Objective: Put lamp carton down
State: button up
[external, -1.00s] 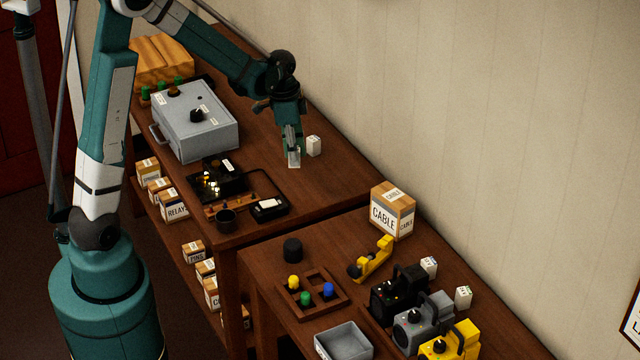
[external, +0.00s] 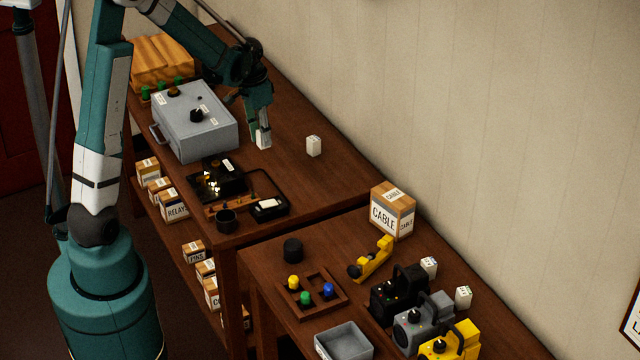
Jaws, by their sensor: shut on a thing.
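My gripper (external: 262,130) points down over the far wooden bench, just right of the grey metal box. It is shut on a small white carton (external: 263,142), which I take to be the lamp carton; its label is too small to read. The fingers partly hide its upper part. I cannot tell whether its bottom touches the bench top. A second small white carton (external: 314,146) stands upright on the bench, to the right of my gripper and apart from it.
The grey metal box (external: 195,122) with a knob stands close left of my gripper. A black tray (external: 218,180) lies nearer the front. A cable carton (external: 392,210) stands on the near bench, with several coloured devices. Bare bench (external: 335,185) lies around the second white carton.

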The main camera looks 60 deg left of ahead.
dwell(0.3)
jog(key=shift+f, duration=2.9)
jog(key=shift+f, duration=0.1)
jog(key=shift+f+b, duration=0.3)
jog(key=shift+f, duration=1.7)
jog(key=shift+f, duration=0.15)
jog(key=o, duration=0.7)
jog(key=shift+r, duration=0.2)
jog(key=shift+s+r+p, duration=0.15)
jog(key=shift+s+r, duration=0.1)
jog(key=shift+r, duration=1.7)
jog(key=shift+s+r+p, duration=0.1)
jog(key=shift+s+r, duration=0.1)
jog(key=shift+r, duration=1.8)
jog(key=shift+s+r+p, duration=0.15)
jog(key=shift+s+r, duration=0.1)
jog(key=shift+r, duration=1.7)
